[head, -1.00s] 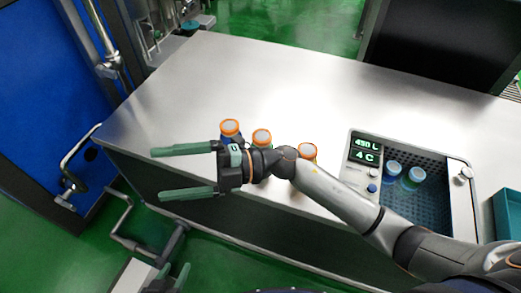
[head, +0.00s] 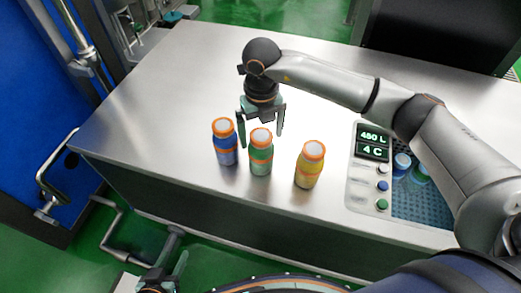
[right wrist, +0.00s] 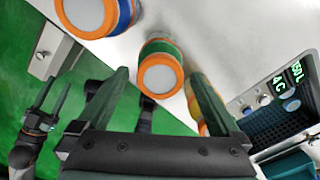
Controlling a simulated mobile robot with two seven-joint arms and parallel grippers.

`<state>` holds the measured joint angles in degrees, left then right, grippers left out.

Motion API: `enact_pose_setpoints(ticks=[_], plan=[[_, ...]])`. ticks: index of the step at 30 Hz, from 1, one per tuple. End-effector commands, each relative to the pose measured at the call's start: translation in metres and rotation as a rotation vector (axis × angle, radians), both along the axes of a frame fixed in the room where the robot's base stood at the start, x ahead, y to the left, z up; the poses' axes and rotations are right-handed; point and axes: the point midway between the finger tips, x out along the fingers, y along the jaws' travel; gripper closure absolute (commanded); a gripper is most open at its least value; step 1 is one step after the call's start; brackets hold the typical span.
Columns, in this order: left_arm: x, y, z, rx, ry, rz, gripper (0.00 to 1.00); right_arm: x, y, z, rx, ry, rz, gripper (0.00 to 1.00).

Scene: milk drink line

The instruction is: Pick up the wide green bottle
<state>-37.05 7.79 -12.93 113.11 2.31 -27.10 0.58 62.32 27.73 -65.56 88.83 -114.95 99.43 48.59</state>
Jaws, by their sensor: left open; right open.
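The green bottle (head: 261,161) with orange bands and a pale cap stands upright on the steel counter, between a blue bottle (head: 226,152) and a yellow bottle (head: 307,172). My right gripper (head: 260,139) is open and pointed down, just behind the green bottle in the head view. In the right wrist view, the green bottle (right wrist: 161,48) shows between the two open fingers, beyond their tips, with no visible contact. My left gripper (head: 172,274) is open at the bottom left, low beside the counter and partly cut off.
The blue bottle stands close to the green one; the yellow bottle has a wider gap. A cooler panel (head: 370,165) with a display and buttons is to the right, with bottles in its blue basket (head: 415,206). The counter (head: 170,100) is clear behind and left.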

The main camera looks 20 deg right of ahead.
Motion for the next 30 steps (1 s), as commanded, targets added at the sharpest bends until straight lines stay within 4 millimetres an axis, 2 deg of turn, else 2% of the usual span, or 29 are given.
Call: enact_pose_setpoints(ticks=[3,10,18,27,30], plan=[[-0.003,0.000,-0.003,0.002,0.008,-0.001,0.50,-0.001,0.000,-0.020,0.001,0.003,0.001,0.00],[-0.004,0.001,-0.005,0.003,0.012,-0.001,0.50,-0.001,0.000,-0.038,0.002,0.002,0.001,0.00],[-0.004,0.001,-0.006,0.005,0.012,-0.001,0.50,-0.001,0.000,-0.077,0.003,0.002,0.002,0.00],[-0.004,0.002,-0.006,0.005,0.012,0.000,0.50,-0.001,0.000,-0.083,0.003,-0.001,0.004,0.00],[-0.004,0.002,-0.005,0.005,0.012,0.000,0.50,-0.001,0.000,-0.083,0.003,-0.001,0.003,0.09]])
